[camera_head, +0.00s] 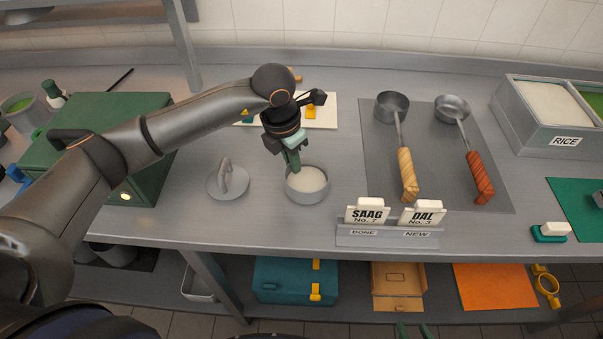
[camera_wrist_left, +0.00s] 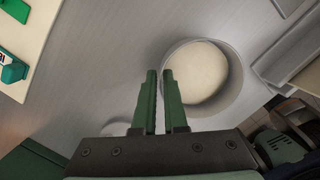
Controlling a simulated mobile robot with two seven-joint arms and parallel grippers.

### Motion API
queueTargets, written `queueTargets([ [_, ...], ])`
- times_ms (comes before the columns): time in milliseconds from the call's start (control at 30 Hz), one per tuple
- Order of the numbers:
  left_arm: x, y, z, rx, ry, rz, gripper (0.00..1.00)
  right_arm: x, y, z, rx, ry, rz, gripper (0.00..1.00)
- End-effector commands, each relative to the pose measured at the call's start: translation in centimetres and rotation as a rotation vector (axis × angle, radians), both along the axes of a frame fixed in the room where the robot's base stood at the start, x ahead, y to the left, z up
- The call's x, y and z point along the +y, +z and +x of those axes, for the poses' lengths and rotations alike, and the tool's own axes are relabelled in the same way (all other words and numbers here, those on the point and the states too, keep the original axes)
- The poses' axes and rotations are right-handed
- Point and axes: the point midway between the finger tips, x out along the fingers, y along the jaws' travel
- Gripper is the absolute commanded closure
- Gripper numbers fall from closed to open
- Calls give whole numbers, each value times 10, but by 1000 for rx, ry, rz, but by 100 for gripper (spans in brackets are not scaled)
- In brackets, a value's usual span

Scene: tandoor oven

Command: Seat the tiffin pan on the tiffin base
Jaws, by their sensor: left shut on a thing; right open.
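A round metal tiffin vessel (camera_head: 307,192) with pale contents stands upright on the steel counter. It also shows in the left wrist view (camera_wrist_left: 238,85). I cannot tell whether it is the pan alone or the pan over the base; no separate base is seen. My left gripper (camera_head: 295,168) reaches down at the vessel's left rim, its green fingers (camera_wrist_left: 160,98) closed on the wall there. The fingers hide part of that rim. My right gripper (camera_head: 413,330) shows only as two separated green fingertips at the bottom edge, open and empty, far from the vessel.
A round lid with a loop handle (camera_head: 227,182) lies left of the vessel. A SAAG and DAL card holder (camera_head: 375,238) stands at the front right. Two ladles lie on a grey mat (camera_head: 437,180). A green box (camera_head: 140,105) stands left; a white board (camera_head: 325,120) lies behind.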

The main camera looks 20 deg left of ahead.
Motion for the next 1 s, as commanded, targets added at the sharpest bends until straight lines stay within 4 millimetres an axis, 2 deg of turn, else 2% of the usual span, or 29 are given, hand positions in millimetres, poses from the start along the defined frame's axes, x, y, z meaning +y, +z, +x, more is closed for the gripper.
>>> queueTargets([
  [167,1,5,0,0,0,2,100,0,-1,0,0,0,0,50],
  [367,0,32,1,-5,0,1,100,0,-3,0,0,0,0,50],
  [467,-12,50,-11,-6,-7,-1,100,0,-7,0,0,0,0,50],
  [633,-36,92,-37,-8,-7,-1,100,0,-13,0,0,0,0,50],
  [800,-63,107,-66,-4,-7,0,100,0,-19,0,0,0,0,50],
  [1000,-83,121,-89,-3,-5,1,100,0,-23,0,1,0,0,50],
])
